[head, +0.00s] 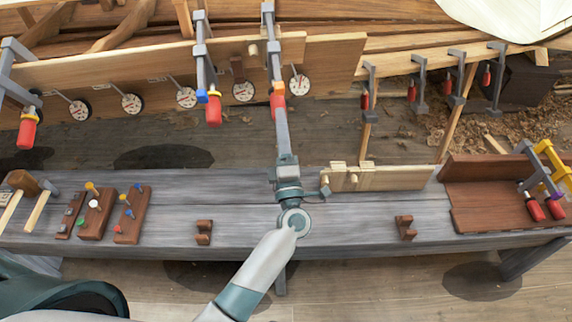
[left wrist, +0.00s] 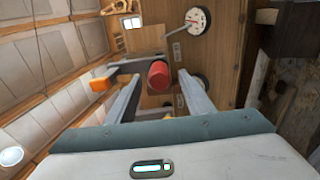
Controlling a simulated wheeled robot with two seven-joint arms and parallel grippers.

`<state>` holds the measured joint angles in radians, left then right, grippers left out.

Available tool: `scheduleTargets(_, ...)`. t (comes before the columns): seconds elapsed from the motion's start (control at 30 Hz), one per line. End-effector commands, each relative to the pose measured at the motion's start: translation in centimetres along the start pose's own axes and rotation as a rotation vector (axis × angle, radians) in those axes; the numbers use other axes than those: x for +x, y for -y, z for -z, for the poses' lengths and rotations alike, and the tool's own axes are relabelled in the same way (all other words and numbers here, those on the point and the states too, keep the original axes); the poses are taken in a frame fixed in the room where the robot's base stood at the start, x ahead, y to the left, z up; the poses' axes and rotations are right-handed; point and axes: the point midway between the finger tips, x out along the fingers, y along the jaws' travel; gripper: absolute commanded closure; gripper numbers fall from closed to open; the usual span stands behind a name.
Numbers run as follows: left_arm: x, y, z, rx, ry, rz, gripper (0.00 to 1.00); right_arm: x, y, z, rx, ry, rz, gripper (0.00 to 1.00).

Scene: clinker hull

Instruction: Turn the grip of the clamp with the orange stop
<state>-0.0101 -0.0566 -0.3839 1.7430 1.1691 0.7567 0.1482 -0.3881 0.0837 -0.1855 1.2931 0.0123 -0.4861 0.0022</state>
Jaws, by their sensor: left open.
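The clamp with the orange stop (head: 277,87) hangs on the plank near the middle of the head view. Its red grip (head: 277,100) points down toward me. My left gripper (head: 280,113) is at that grip, coming up from below. In the left wrist view the red grip (left wrist: 158,75) lies between the two open fingertips, with a gap showing on the right side; I cannot tell if the left finger touches it. An orange part (left wrist: 98,85) shows left of the fingers. My right gripper is not in view.
Another clamp with a blue stop and red grip (head: 213,110) hangs just left. Several dial gauges (head: 243,91) line the plank. The bench (head: 250,215) below holds two small brown rests, pegged blocks (head: 97,215), a mallet and a brown tray (head: 480,205).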

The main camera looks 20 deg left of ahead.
Motion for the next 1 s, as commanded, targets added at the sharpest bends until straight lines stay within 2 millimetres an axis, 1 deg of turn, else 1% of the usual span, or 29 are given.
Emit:
scheduleTargets(0.03,-1.2,0.3,0.0,-0.001,0.000,0.002,0.52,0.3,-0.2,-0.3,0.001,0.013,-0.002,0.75)
scheduleTargets(0.1,-2.7,0.3,0.0,-0.001,0.000,0.003,0.52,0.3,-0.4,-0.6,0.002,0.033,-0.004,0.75)
scheduleTargets(0.3,-6.5,0.3,0.0,-0.002,0.000,0.004,0.52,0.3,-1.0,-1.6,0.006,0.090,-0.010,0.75)
scheduleTargets(0.5,-8.9,0.2,-0.1,0.000,0.001,0.003,0.52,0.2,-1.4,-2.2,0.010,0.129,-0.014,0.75)
scheduleTargets(0.7,-9.7,0.1,0.0,-0.001,0.000,0.002,0.52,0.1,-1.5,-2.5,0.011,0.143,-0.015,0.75)
scheduleTargets(1.0,-9.7,0.0,0.0,-0.001,0.000,0.001,0.52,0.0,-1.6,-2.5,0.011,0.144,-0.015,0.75)
